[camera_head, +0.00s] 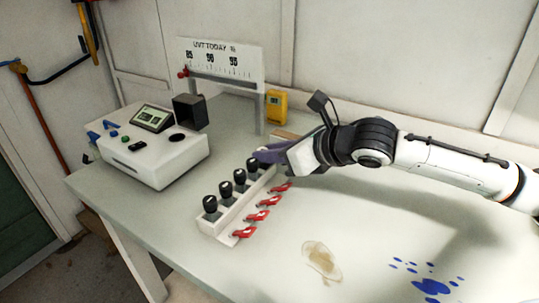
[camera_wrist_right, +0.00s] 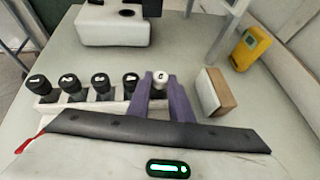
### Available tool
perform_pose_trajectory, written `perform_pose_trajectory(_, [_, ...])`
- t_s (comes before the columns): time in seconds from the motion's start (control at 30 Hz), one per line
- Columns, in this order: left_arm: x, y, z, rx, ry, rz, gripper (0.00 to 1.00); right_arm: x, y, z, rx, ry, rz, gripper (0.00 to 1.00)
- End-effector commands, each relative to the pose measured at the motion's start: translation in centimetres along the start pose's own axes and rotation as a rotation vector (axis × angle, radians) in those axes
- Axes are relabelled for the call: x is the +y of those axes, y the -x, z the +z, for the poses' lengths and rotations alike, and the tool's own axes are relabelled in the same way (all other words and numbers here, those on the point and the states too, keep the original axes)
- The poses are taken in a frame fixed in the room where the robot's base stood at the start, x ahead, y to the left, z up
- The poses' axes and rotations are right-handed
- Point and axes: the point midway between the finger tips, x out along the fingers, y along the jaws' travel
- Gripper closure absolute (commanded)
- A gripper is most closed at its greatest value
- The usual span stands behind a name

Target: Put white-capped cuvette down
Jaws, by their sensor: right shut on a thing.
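The white-capped cuvette (camera_wrist_right: 160,77) shows in the right wrist view between the purple fingers of my right gripper (camera_wrist_right: 159,96), which is shut on it. Its cap is in line with the row of black caps, at the right end. Its lower part is hidden, so I cannot tell whether it sits in the rack. In the head view my right gripper (camera_head: 266,154) is at the far end of the white rack (camera_head: 215,227), and the cuvette is hidden there. My left gripper is not in view.
Several black-capped cuvettes (camera_head: 225,188) stand in the rack, with red levers (camera_head: 257,215) along its right side. A white instrument (camera_head: 155,160) stands left. A cardboard box (camera_wrist_right: 214,92) and a yellow device (camera_head: 277,105) are near the gripper. The table's front right is stained but clear.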

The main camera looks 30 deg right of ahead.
Motion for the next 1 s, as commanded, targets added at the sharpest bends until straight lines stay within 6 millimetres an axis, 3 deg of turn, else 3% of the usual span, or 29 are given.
perform_pose_trajectory(0.13, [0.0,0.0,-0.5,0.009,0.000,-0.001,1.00,0.0,0.0,0.1,-0.003,0.000,0.001,1.00])
perform_pose_trajectory(0.17, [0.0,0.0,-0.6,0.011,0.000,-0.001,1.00,0.0,0.0,0.1,-0.003,0.000,0.001,0.79])
perform_pose_trajectory(0.2, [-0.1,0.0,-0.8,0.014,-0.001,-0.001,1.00,0.0,0.0,0.1,-0.003,0.000,0.001,0.73])
perform_pose_trajectory(0.57, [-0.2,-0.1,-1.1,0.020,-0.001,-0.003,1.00,0.0,0.4,0.1,-0.003,0.002,0.000,0.73])
perform_pose_trajectory(1.0, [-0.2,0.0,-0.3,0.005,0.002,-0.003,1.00,-0.1,6.7,0.0,0.002,0.006,-0.005,0.73])
